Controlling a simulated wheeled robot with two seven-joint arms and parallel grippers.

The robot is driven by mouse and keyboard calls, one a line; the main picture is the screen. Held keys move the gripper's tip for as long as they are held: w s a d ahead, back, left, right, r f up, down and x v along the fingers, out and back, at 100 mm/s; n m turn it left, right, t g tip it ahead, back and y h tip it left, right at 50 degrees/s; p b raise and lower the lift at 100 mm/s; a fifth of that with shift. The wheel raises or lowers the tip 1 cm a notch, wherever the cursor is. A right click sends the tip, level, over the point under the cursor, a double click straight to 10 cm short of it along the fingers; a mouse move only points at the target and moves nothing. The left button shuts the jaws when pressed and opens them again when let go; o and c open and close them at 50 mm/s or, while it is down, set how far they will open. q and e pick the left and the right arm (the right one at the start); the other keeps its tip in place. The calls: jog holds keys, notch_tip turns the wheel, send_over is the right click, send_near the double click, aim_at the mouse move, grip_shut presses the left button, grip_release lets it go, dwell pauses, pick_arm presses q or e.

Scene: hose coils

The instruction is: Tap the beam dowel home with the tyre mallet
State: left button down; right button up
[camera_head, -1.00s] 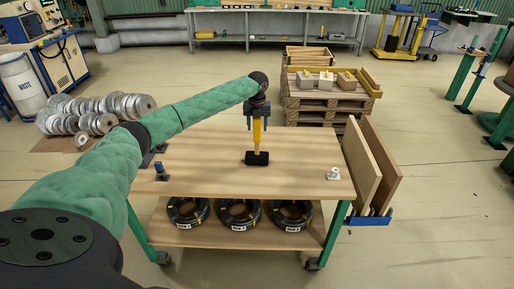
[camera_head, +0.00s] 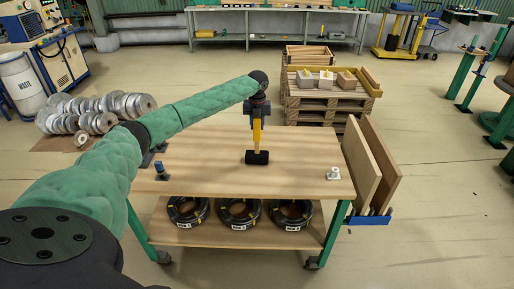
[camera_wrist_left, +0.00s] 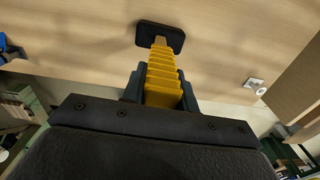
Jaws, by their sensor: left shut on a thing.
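The tyre mallet has a yellow handle (camera_head: 257,135) and a black head (camera_head: 257,157). It hangs upright, head down, over the middle of the wooden table top; I cannot tell whether the head touches the wood. My left gripper (camera_head: 257,113) is shut on the upper handle. In the left wrist view the ribbed yellow handle (camera_wrist_left: 161,75) runs from between my fingers to the black head (camera_wrist_left: 160,36). A small white fitting (camera_head: 333,174) stands at the table's right front; it also shows in the left wrist view (camera_wrist_left: 254,84). I cannot make out a dowel for certain. My right gripper is out of view.
A small blue item (camera_head: 159,168) stands at the table's left edge. Black hose coils (camera_head: 239,212) lie on the lower shelf (camera_head: 225,238). Upright boards (camera_head: 368,165) stand at the right side. Pallets (camera_head: 330,100) with boxes are behind. The table top around the mallet is clear.

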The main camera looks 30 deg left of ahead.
pick_arm(q)
jog(key=shift+r+p, duration=0.5)
jog(key=shift+r, duration=0.15)
jog(key=shift+r+p, duration=2.35)
jog(key=shift+r, duration=1.05)
